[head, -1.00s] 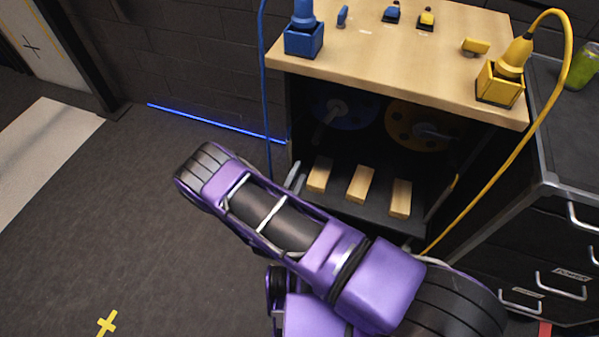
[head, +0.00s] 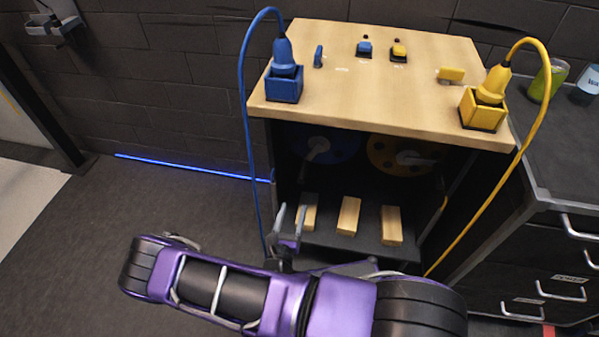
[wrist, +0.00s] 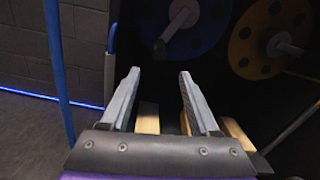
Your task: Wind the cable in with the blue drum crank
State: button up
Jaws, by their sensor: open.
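The blue drum (head: 338,146) sits inside the dark cabinet under the wooden top, at the left. Its crank (head: 318,149) sticks out towards me with a grey arm and a dark grip. In the wrist view the blue drum (wrist: 212,22) and its crank (wrist: 172,34) are at the top, beyond my fingertips. The blue cable (head: 246,110) runs from the blue plug (head: 283,55) in the blue box down the cabinet's left side. My gripper (head: 291,214) is open and empty, in front of the cabinet's lower left, below and apart from the crank. It also shows in the wrist view (wrist: 159,76).
A yellow drum (head: 385,155) with its own crank is beside the blue one. Several wooden blocks (head: 348,216) lie on the cabinet's lower shelf. The yellow cable (head: 505,185) hangs at the right. Drawers (head: 555,262) stand further right. The floor at left is open.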

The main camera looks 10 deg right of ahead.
aim_at(303, 173)
jog(key=b+x, duration=0.1)
jog(key=x, duration=1.4)
jog(key=shift+w+b, duration=0.2)
jog(key=shift+b, duration=0.1)
grip_shut()
dwell(0.6)
